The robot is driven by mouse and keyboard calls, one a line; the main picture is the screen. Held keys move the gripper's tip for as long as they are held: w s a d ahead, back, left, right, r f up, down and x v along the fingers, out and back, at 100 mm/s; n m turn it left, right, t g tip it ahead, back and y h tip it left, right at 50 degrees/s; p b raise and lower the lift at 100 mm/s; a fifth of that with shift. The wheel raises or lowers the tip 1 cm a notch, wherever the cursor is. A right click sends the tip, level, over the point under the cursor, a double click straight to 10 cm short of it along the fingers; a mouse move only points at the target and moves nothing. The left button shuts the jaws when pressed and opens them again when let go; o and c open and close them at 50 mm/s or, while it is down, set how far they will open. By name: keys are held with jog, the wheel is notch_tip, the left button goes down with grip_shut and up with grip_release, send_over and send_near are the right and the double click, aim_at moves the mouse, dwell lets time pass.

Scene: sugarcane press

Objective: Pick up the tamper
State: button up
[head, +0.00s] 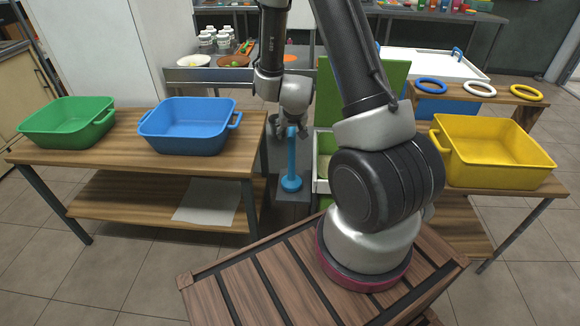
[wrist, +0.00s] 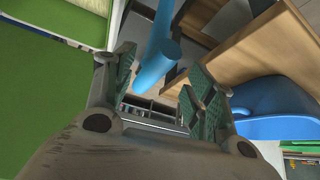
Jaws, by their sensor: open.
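The tamper (head: 291,165) is a blue upright rod with a round, wider foot, standing on a grey surface between the wooden tables. In the wrist view the tamper (wrist: 160,50) comes down from the top, with its rounded end between the finger pads. My gripper (head: 291,130) is at the top end of the tamper, pointing down. In the wrist view my gripper (wrist: 160,88) is open, with gaps visible on both sides of the rod. The exact contact at the handle's top is partly hidden in the head view.
A blue tub (head: 188,126) and a green tub (head: 68,122) stand on the left table. A yellow tub (head: 492,151) is on the right table. A green panel (head: 393,84) and a white-edged box (head: 322,170) stand close to the right of the tamper.

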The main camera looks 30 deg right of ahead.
jog(key=x, duration=0.6)
jog(key=shift+w+d+f, duration=0.1)
jog(key=shift+d+f, duration=0.1)
jog(key=shift+d, duration=0.25)
grip_shut()
jog(key=shift+r, duration=0.15)
